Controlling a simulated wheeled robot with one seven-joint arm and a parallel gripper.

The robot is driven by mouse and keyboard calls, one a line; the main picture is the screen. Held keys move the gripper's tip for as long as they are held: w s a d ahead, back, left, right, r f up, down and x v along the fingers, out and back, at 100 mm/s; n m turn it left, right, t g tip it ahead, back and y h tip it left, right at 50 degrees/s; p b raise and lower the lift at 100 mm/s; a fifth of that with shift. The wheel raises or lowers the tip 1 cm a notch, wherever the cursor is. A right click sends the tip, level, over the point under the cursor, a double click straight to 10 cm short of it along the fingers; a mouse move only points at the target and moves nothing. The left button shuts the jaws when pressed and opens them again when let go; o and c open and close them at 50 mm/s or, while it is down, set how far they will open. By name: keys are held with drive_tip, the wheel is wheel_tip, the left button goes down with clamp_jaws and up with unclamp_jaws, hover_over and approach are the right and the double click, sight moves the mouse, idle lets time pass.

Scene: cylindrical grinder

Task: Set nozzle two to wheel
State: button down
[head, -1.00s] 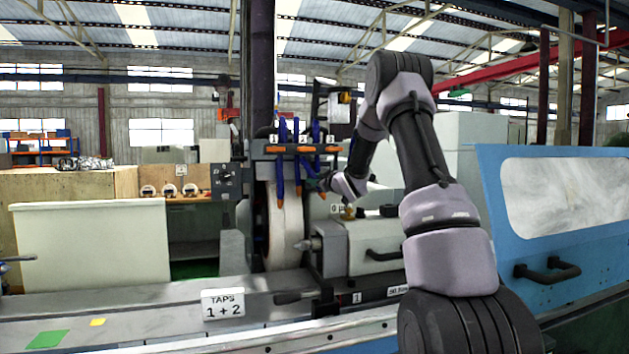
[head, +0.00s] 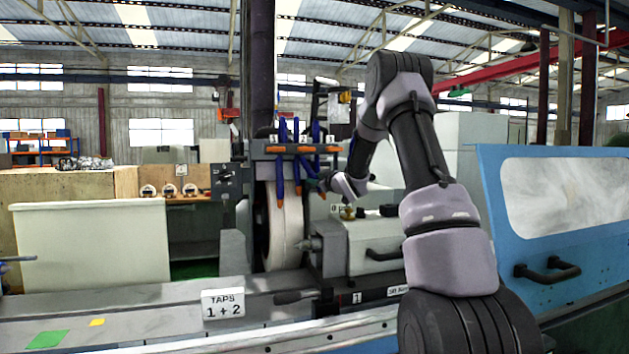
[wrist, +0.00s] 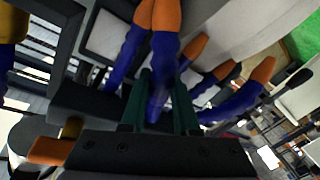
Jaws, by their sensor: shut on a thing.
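Blue hose nozzles with orange tips hang from a bar (head: 300,149) on the grinder, under small number labels. One nozzle (head: 280,190) hangs at the left and another (head: 297,180) right of it, in front of the pale grinding wheel (head: 285,235). My gripper (head: 325,183) is at the right of the hoses. In the wrist view, my gripper's green fingers (wrist: 163,105) are shut on a blue hose (wrist: 161,85) with an orange tip (wrist: 166,18). Its number cannot be read there. More orange-tipped hoses (wrist: 222,72) are beside it.
A sign reading "TAPS 1 + 2" (head: 223,303) stands on the machine's front bed. The grey headstock (head: 370,245) is below my gripper. A blue door panel (head: 560,220) with a black handle is at the right. A pale panel (head: 90,245) stands at the left.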

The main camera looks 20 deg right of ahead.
drive_tip(key=shift+a+f+m+t, duration=0.15)
drive_tip(key=shift+a+f+m, duration=0.1)
drive_tip(key=shift+a+m, duration=0.4)
drive_tip(key=shift+a+f+m+t, duration=0.15)
drive_tip(key=shift+a+f+m, duration=0.2)
drive_tip(key=shift+m, duration=0.4)
drive_tip(key=shift+a+m+t, duration=0.3)
drive_tip(key=shift+a+m, duration=1.05)
drive_tip(key=shift+m, duration=0.35)
drive_tip(key=c, duration=0.6)
unclamp_jaws()
drive_tip(key=shift+c, duration=0.2)
drive_tip(key=v, duration=1.1)
